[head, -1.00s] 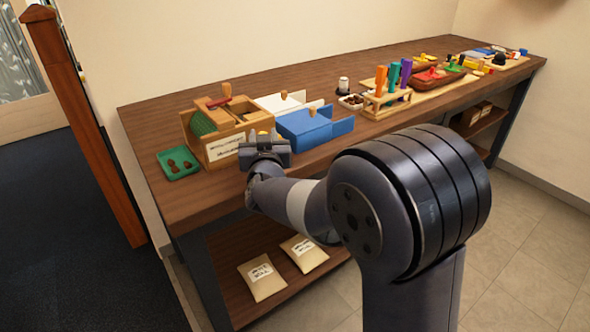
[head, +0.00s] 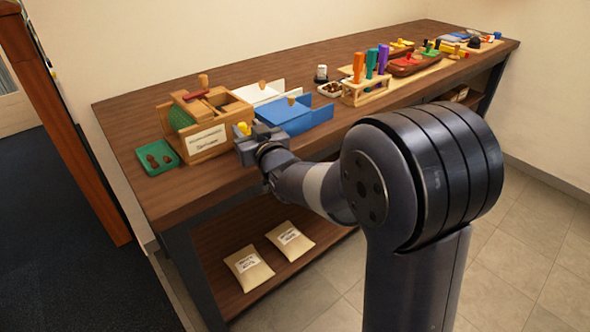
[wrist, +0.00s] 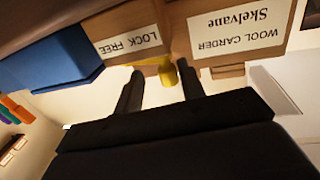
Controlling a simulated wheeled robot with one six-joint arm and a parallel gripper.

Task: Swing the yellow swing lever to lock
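The yellow swing lever (wrist: 169,75) hangs from the front of the wool carder, between a "LOCK FREE" label (wrist: 128,42) and a "WOOL CARDER Skelvane" label (wrist: 238,28) in the upside-down wrist view. In the head view the lever (head: 243,128) shows as a small yellow spot at the right end of the wooden wool carder box (head: 205,143). My gripper (wrist: 158,76) is open, its two dark fingers on either side of the lever with gaps visible. Contact with the lever cannot be told. In the head view my gripper (head: 257,145) is at the bench's front edge, partly covering the carder's corner.
A blue box (head: 300,117) stands right of the carder, with a white one behind it. A green tray (head: 158,158) lies at the left. A wooden rack (head: 365,92) of coloured handles stands farther right. Two sacks (head: 248,266) lie on the lower shelf.

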